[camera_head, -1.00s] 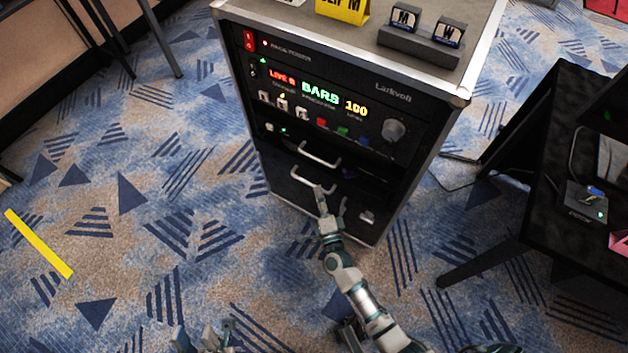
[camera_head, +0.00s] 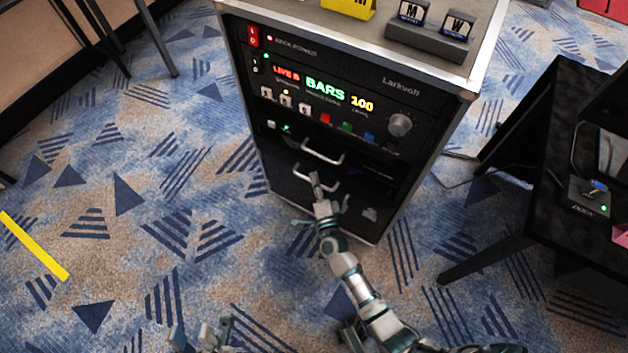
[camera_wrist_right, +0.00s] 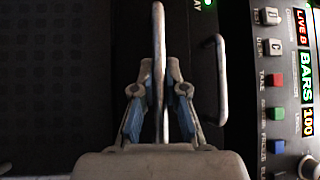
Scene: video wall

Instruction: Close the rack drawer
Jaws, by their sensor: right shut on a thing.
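The rack (camera_head: 421,168) is a dark cabinet with metal edges, a lit control panel and two bar handles low on its front. The upper handle (camera_head: 325,158) is free; it also shows in the wrist view (camera_wrist_right: 221,80). The lower handle (camera_head: 302,172) is on the lower front, where the drawer is. My right gripper (camera_head: 328,190) is at this lower handle. In the wrist view, the fingers of my right gripper (camera_wrist_right: 159,95) are shut on the bar of that handle (camera_wrist_right: 158,35). How far the drawer stands out is hard to tell. My left gripper (camera_head: 202,335) is low in view, empty, fingers apart.
A yellow sign (camera_head: 349,8) and a block with two labelled cubes (camera_head: 428,38) stand on the rack top. A black desk (camera_head: 530,195) with a small device (camera_head: 590,198) is at the right.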

